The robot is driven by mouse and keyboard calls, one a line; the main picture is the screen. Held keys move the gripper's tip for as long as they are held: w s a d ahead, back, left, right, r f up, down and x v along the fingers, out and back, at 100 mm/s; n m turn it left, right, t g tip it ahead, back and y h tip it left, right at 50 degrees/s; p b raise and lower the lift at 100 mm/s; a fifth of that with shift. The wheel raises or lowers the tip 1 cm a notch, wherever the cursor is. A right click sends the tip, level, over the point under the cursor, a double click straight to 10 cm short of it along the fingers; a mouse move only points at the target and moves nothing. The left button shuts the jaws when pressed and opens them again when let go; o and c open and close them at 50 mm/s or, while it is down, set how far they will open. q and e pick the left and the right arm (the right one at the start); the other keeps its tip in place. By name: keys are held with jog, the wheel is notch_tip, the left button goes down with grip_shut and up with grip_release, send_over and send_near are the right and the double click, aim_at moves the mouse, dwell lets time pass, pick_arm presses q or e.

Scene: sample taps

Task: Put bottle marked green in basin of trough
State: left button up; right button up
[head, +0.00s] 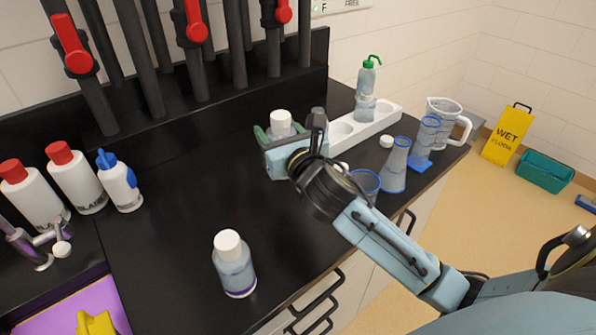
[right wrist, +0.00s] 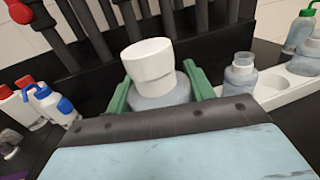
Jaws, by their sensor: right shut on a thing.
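My right gripper (head: 280,136) is shut on a bottle with a white cap (head: 280,121), which stands between its green fingers in the right wrist view (right wrist: 160,96). The gripper hides the bottle's lower part, so its mark cannot be seen. Another white-capped bottle (head: 235,268), with a purple band near its base, stands upright at the front of the black worktop, apart from the gripper. A clear, uncapped bottle (right wrist: 240,76) stands right of the held one in the right wrist view. I cannot tell surely which part is the trough's basin. My left gripper is not in view.
A white rack (head: 384,124) holds a green-topped wash bottle (head: 367,76). Blue-rimmed glassware (head: 396,165) and a jug (head: 445,115) stand to the right. Red-handled taps (head: 78,60) rise behind. Capped bottles (head: 75,180) stand left. The worktop's middle is clear.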

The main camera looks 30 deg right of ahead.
notch_tip(320, 180, down, 8)
jog(key=b, duration=0.2)
jog(key=shift+f+b, duration=0.1)
jog(key=shift+b, duration=0.25)
jog(key=o, duration=1)
jog(key=shift+f, duration=0.2)
jog(key=shift+c, duration=0.2)
jog(key=shift+o, duration=0.9)
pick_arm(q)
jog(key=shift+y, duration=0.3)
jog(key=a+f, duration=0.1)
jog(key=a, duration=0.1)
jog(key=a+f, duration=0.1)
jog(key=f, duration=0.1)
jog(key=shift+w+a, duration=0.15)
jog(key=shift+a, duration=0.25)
